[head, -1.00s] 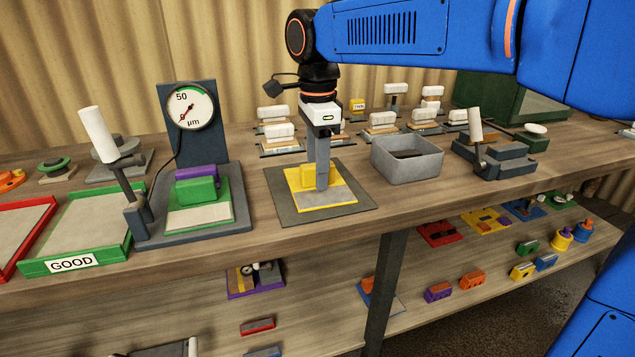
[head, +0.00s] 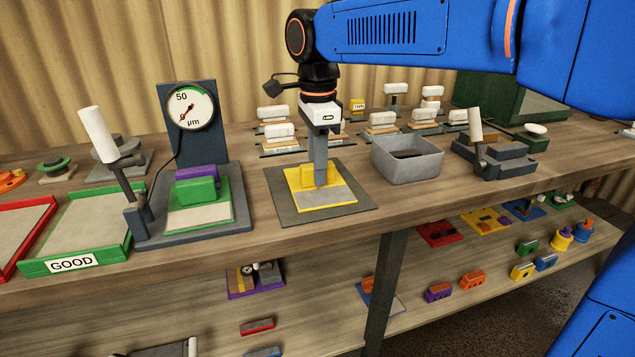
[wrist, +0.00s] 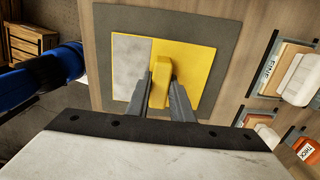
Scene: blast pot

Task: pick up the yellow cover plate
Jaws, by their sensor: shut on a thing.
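The yellow cover plate (head: 301,189) lies on a dark grey mat (head: 282,212) on the bench, with a pale grey panel on part of its top and a raised yellow block as a grip. My gripper (head: 320,182) points straight down over it. In the wrist view the plate (wrist: 190,85) lies flat inside the mat's edges, and my gripper (wrist: 160,95) has one finger on each side of the yellow block. The fingers are shut on that block. The plate still appears to rest on the mat.
A grey open bin (head: 407,160) stands just right of the mat. The dial gauge stand (head: 205,120) with a green and purple block is to the left, beyond it a green GOOD tray (head: 75,263). Several white-handled blocks (head: 280,132) stand behind. The bench's front edge is close.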

